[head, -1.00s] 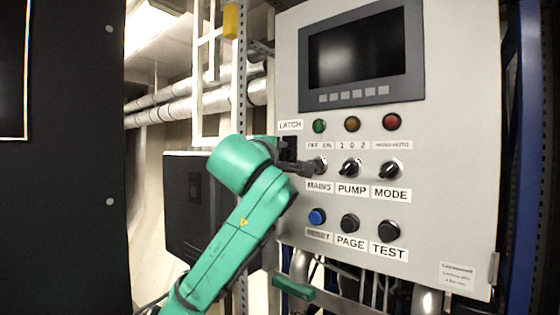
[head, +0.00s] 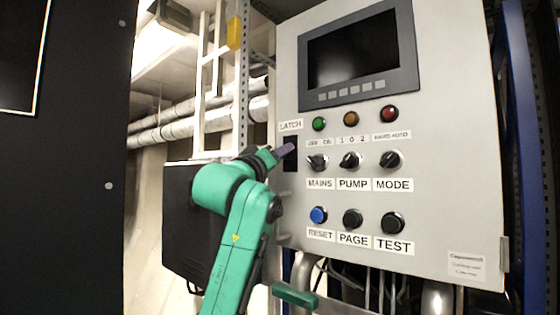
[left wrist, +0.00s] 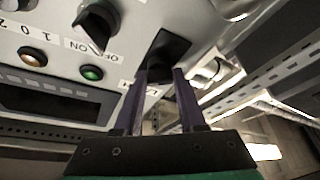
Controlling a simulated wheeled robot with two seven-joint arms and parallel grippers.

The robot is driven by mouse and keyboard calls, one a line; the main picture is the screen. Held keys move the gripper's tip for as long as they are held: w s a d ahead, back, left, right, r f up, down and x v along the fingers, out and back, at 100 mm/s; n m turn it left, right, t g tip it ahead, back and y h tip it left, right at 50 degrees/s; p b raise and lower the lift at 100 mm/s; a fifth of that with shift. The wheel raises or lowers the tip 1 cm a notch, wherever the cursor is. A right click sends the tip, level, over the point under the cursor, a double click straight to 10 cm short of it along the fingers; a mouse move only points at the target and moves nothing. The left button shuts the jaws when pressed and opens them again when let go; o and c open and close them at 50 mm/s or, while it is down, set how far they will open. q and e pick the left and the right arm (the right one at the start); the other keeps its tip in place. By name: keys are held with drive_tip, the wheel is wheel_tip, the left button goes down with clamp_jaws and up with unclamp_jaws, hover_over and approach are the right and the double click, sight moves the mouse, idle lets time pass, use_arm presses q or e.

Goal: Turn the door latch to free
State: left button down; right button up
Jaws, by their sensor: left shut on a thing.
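The black door latch (head: 290,164) sits at the left edge of the grey cabinet door, under the LATCH label (head: 290,125). My left gripper (head: 288,149) reaches it from the left, its purple-grey fingers over the upper part of the latch. In the left wrist view, the two fingers (left wrist: 159,74) stand apart with their tips at the near end of the black latch (left wrist: 170,45). The left gripper is shut on the latch; the grasped part is mostly hidden between the fingertips.
The MAINS knob (head: 317,162) is close to the right of the latch, with PUMP (head: 349,161) and MODE (head: 390,160) knobs beyond. Lamps and a screen (head: 358,48) are above, and the RESET button (head: 318,215) is below. A dark box (head: 190,225) stands behind my arm.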

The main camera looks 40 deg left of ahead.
use_arm(q)
drive_tip(key=m, duration=0.2)
drive_tip(key=m+t+h, duration=0.1)
drive_tip(key=m, duration=0.1)
drive_tip(key=shift+s+a+r+h, duration=0.1)
drive_tip(key=shift+a+h, duration=0.05)
drive_tip(key=shift+h, duration=0.15)
drive_tip(key=shift+a+m+h, duration=0.1)
drive_tip(key=shift+m+h, duration=1.5)
drive_tip(key=shift+m, duration=1.1)
drive_tip(key=c, duration=0.6)
unclamp_jaws()
drive_tip(key=shift+o, duration=0.6)
drive_tip(key=shift+w, duration=0.25)
drive_tip(key=shift+f, duration=0.2)
